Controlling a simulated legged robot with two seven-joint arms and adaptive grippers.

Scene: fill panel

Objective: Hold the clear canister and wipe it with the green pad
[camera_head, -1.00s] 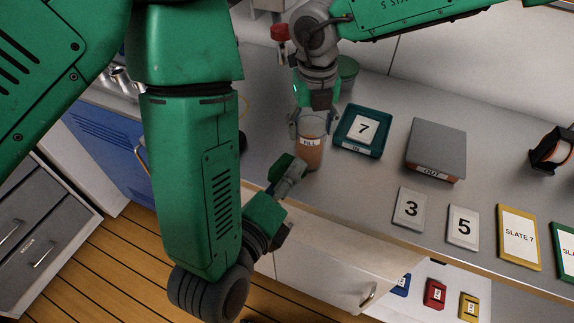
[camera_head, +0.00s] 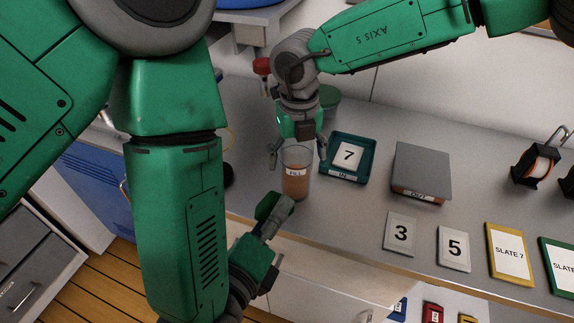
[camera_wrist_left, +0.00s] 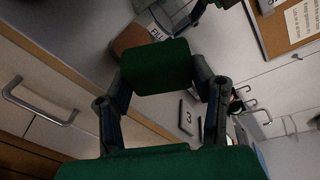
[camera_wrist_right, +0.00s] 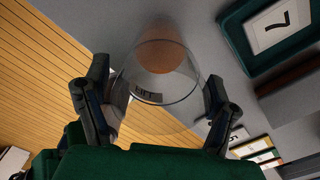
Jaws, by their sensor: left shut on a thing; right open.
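The clear canister (camera_head: 296,178), labelled FILL with orange-brown contents in its lower part, stands upright on the grey counter. My right gripper (camera_head: 298,150) is open above it, with a finger on each side of its rim. In the right wrist view the canister's open rim (camera_wrist_right: 157,72) lies between the two spread fingers, with gaps showing. My left gripper (camera_wrist_left: 160,75) is shut on the green pad (camera_wrist_left: 155,68). The pad (camera_head: 266,206) is at the counter's front edge, a little in front of the canister and apart from it in the head view.
A teal IN tray (camera_head: 338,172) holding plate 7 stands right of the canister. A grey-topped OUT box (camera_head: 421,172) is further right. Plates 3 (camera_head: 400,232) and 5 (camera_head: 453,247) and a slate (camera_head: 509,253) lie along the front. A green-lidded container (camera_head: 329,97) stands behind.

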